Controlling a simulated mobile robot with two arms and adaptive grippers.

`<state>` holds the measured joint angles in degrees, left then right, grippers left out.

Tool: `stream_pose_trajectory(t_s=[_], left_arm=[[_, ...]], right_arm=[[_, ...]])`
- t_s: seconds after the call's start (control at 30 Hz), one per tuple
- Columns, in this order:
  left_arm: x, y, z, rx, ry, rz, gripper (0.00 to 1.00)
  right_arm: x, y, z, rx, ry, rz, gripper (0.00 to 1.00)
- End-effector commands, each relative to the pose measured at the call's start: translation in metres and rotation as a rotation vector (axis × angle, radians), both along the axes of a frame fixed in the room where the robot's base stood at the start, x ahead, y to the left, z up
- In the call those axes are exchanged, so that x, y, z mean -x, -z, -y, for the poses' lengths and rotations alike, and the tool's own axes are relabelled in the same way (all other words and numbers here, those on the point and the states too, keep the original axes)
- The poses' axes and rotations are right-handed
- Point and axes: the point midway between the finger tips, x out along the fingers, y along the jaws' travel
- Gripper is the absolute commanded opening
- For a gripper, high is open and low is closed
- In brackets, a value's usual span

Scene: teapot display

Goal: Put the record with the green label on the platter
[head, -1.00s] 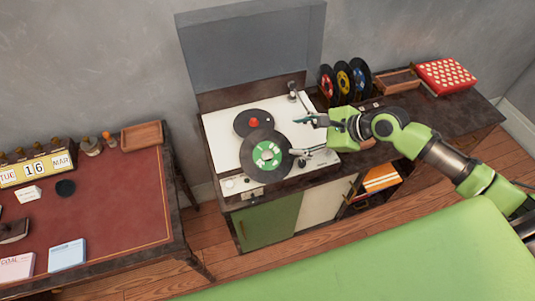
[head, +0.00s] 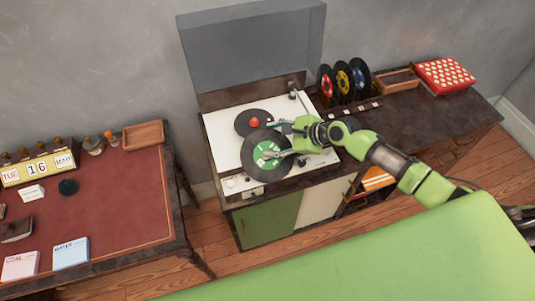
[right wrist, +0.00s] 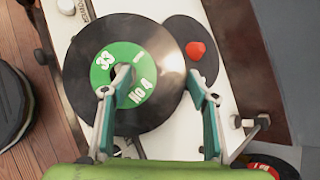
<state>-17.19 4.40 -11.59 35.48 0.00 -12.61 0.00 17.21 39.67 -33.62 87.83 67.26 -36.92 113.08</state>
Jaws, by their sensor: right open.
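The record with the green label (head: 254,164) lies on the front part of the white record player (head: 226,148). It overlaps the edge of the dark platter (head: 244,122), which has a red centre. In the right wrist view the record (right wrist: 92,45) covers part of the platter (right wrist: 192,27); I cannot tell if it lies flat or tilted. My right gripper (head: 270,140) is open over the record. In the right wrist view one fingertip of this gripper (right wrist: 159,80) is over the green label and the other is by the record's platter-side edge. My left gripper is not in view.
The raised grey lid (head: 250,50) stands behind the player. Several upright records (head: 343,82), a wooden tray (head: 397,80) and a red dotted box (head: 446,76) are to the right. A red-topped desk (head: 120,200) stands left, across a gap.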

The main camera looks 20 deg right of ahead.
Motion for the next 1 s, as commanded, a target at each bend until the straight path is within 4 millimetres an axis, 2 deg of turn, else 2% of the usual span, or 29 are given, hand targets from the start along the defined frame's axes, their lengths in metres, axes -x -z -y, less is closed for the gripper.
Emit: stream_pose_trajectory(t_s=[0.07,0.17,0.2,0.5,0.67,0.83,1.0], left_arm=[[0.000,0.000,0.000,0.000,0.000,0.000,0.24],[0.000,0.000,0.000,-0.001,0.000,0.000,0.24],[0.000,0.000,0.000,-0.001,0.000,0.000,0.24],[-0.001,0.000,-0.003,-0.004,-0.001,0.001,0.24],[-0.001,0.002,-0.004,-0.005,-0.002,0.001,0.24],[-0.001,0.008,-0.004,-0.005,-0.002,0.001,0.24],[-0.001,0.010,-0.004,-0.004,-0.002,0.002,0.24]], right_arm=[[0.000,0.000,0.000,0.000,0.000,0.000,0.54],[0.000,0.000,0.000,0.000,0.000,0.000,0.31],[0.000,0.000,0.000,0.000,0.000,0.000,0.27],[0.000,-0.001,0.000,0.000,0.001,0.001,0.27],[0.000,-0.008,0.000,0.000,0.000,0.002,0.27],[0.002,-0.035,0.002,0.001,-0.001,0.005,0.27],[0.035,-0.074,0.019,0.007,-0.004,0.002,0.27]])
